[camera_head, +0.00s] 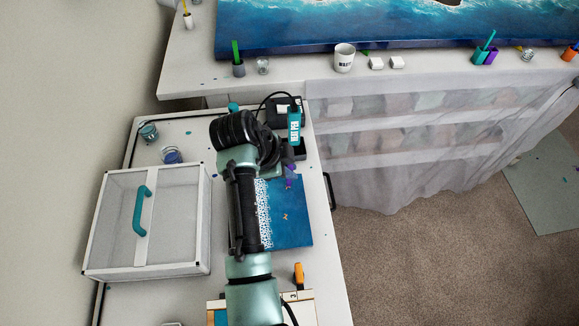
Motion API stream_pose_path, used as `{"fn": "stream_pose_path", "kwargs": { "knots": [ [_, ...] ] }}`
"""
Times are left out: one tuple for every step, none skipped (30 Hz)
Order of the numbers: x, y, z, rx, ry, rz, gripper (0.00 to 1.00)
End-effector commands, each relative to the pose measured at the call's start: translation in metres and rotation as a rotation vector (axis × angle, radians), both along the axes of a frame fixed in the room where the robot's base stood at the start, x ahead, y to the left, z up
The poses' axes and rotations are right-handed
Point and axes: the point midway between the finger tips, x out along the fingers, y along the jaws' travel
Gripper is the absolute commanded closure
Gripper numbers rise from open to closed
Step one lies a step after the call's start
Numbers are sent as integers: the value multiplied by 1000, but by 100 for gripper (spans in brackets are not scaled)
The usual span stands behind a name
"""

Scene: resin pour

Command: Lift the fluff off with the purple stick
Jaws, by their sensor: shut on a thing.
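A blue resin panel (292,233) with a white foam-like band along its left side lies on the low bench, partly hidden under my arm. A small tan speck (285,216) sits on its blue surface; it may be the fluff, but it is too small to tell. My gripper (284,170), mostly hidden by my own wrist, is shut on the purple stick (290,181) near the panel's far edge. Only a short piece of the stick shows. Whether its tip touches the panel I cannot tell.
A clear-sided box (112,218) with a teal handle stands left of my arm. A teal device (294,124) on a black stand is just beyond the panel. Small jars (171,155) stand at the back left. An orange-handled tool (298,274) lies in front.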

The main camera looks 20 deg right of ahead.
Motion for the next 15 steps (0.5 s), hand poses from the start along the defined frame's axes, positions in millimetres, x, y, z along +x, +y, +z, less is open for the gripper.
{"fn": "stream_pose_path", "kwargs": {
  "knots": [
    [0, 0, 0, 0, 0, 0, 100],
    [0, 0, 0, 0, 0, 0, 100],
    [0, 0, 0, 0, 0, 0, 100],
    [0, 0, 0, 0, 0, 0, 100],
    [0, 0, 0, 0, 0, 0, 100],
    [0, 0, -1, 0, 0, 0, 100],
    [0, 0, -1, 0, 0, 0, 100],
    [0, 0, -1, 0, 0, 0, 100],
    [0, 0, -2, 0, 0, 0, 100],
    [0, 0, -2, 0, 0, 0, 100],
    [0, 0, -2, 0, 0, 0, 100],
    [0, 0, -3, 0, 0, 0, 100],
    [0, 0, -3, 0, 0, 0, 100],
    [0, 0, -3, 0, 0, 0, 100],
    [0, 0, -4, 0, 0, 0, 100]
  ]
}}
